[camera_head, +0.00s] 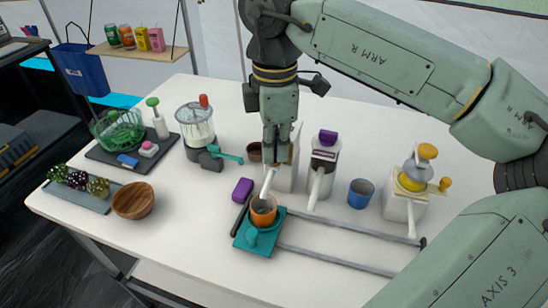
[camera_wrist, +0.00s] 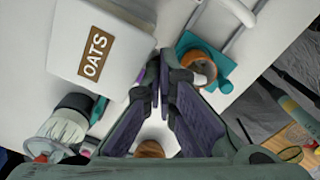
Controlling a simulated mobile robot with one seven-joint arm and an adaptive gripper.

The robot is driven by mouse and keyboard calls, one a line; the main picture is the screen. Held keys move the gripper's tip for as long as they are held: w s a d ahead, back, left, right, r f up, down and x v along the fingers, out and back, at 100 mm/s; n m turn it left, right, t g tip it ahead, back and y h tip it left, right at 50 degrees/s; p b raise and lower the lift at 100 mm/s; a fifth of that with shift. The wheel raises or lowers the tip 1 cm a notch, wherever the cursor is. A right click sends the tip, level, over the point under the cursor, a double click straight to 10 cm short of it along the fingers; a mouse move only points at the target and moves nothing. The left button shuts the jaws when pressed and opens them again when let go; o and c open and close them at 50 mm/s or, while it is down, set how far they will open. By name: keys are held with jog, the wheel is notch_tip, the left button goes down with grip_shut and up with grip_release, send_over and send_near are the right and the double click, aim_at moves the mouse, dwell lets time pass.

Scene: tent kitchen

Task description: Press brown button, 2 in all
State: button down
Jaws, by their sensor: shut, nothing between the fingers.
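My gripper (camera_head: 272,158) is shut and empty, pointing down at the middle of the table, in front of a white dispenser (camera_head: 285,178). In the wrist view my gripper (camera_wrist: 165,62) has its fingertips together beside that dispenser (camera_wrist: 115,20), which carries a brown OATS label (camera_wrist: 96,52). A small dark brown round thing (camera_head: 255,152) shows just left of my gripper; I cannot tell whether it is the brown button. The dispenser's upper part is largely hidden by my gripper in the head view.
An orange cup (camera_head: 263,212) stands on a teal holder (camera_head: 254,240) by metal rails. Dispensers with a purple top (camera_head: 328,138) and a yellow top (camera_head: 428,151) and a blue cup (camera_head: 362,190) stand right. A blender (camera_head: 197,130) and wooden bowl (camera_head: 133,200) stand left.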

jog(key=shift+f, duration=0.25)
jog(key=shift+r, duration=0.75)
jog(key=shift+r+p, duration=2)
jog(key=shift+r, duration=1)
